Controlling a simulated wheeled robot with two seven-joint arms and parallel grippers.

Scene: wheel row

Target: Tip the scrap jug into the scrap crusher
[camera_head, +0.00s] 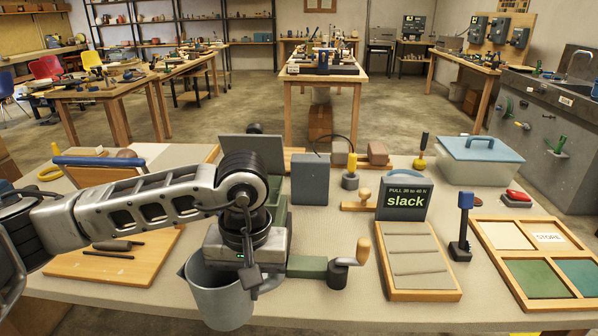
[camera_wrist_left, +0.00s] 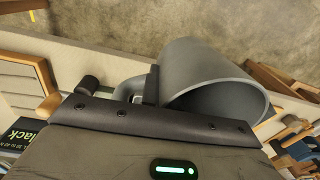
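The scrap jug (camera_head: 218,304) is a grey open-topped jug at the table's front edge, roughly upright in the head view. In the left wrist view the jug (camera_wrist_left: 190,75) shows its mouth and part of its handle (camera_wrist_left: 130,90). My left gripper (camera_head: 250,280) is at the jug's handle side and appears shut on the handle; the grip is partly hidden. A green machine part (camera_head: 306,266) with a wooden-handled crank, likely the scrap crusher, is just right of my gripper. Its rest is hidden behind my wrist. The jug's contents cannot be seen. My right gripper is not in view.
A "slack" display (camera_head: 405,200) stands behind a wooden-framed ribbed board (camera_head: 416,262). A blue-topped post (camera_head: 463,225) and a sectioned tray (camera_head: 480,236) are at right. A wooden board (camera_head: 75,268) lies under my left arm. A blue-lidded bin (camera_head: 480,163) stands behind.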

